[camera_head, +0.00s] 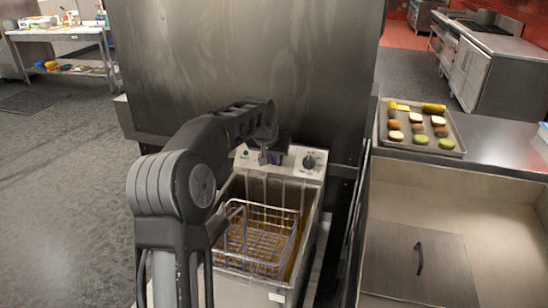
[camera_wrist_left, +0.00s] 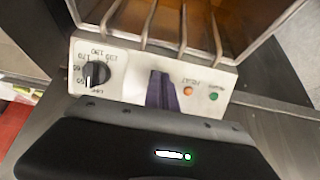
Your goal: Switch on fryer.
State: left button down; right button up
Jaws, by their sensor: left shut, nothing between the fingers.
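The fryer's control panel (camera_head: 293,166) is at the back of the fryer, behind the oil well. Its dark round temperature knob (camera_head: 309,162) is right of my left gripper (camera_head: 268,157), and a green light (camera_head: 246,153) is left of it. My left gripper is shut and empty, with its fingertips at the middle of the panel. In the left wrist view the dark purple fingers (camera_wrist_left: 162,92) sit between the knob (camera_wrist_left: 95,74) and an orange light (camera_wrist_left: 188,90). They cover that part of the panel, so any switch there is hidden. I cannot tell if they touch it.
A wire basket (camera_head: 256,240) sits in the fryer well in front of the panel. A tall metal panel (camera_head: 250,60) stands behind the fryer. A sink (camera_head: 490,235) and a tray of food (camera_head: 440,150) are at the right. Open floor (camera_head: 60,200) lies left.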

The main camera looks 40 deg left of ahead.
dwell(0.3)
jog(key=shift+r+p, duration=0.55)
jog(key=shift+p, duration=0.05)
